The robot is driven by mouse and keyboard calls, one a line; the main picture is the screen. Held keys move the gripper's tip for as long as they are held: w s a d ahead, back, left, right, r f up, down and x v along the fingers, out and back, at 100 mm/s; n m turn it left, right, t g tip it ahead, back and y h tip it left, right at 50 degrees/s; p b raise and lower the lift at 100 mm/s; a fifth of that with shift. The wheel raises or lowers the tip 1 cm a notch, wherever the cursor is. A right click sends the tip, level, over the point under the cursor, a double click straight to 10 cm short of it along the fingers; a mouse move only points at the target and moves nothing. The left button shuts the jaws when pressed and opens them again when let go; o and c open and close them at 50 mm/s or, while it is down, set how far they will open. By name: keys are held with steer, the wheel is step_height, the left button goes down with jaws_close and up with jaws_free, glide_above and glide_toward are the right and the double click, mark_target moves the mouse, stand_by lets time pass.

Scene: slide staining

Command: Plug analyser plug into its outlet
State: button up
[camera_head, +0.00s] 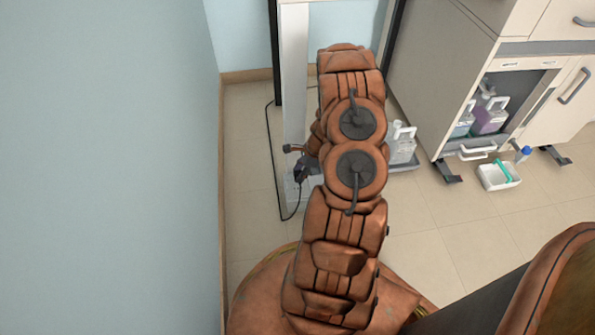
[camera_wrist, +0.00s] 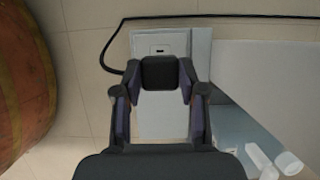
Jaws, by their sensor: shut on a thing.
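In the wrist view a black block, which looks like the analyser plug (camera_wrist: 160,74), sits between the fingertips of my gripper (camera_wrist: 160,85). The gripper is shut on it. A black cable (camera_wrist: 108,52) runs from near the plug to the upper left and then along the top. Just beyond the plug is a pale plate (camera_wrist: 158,42) with a small dark slot, which may be the outlet. I cannot tell whether the plug touches it. In the head view my gripper (camera_head: 303,168) is mostly behind my arm, and the cable (camera_head: 292,216) loops on the floor below.
A tall pale post (camera_head: 294,80) stands behind my arm, beside the blue wall (camera_head: 110,150). A white cabinet (camera_head: 445,80) and a small tray (camera_head: 490,177) are further right.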

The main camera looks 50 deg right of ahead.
mark_target(296, 189)
steer(key=shift+f, duration=0.15)
steer(key=shift+f+b, duration=1.45)
steer(key=shift+f, duration=1.3)
steer(key=shift+a+p, duration=0.1)
steer(key=shift+p, duration=0.9)
stand_by(0.4)
steer(key=shift+f, duration=0.45)
stand_by(0.5)
steer(key=o, duration=1.1)
steer(key=shift+o, duration=0.2)
steer(key=v, duration=1.2)
steer(key=shift+w, duration=0.2)
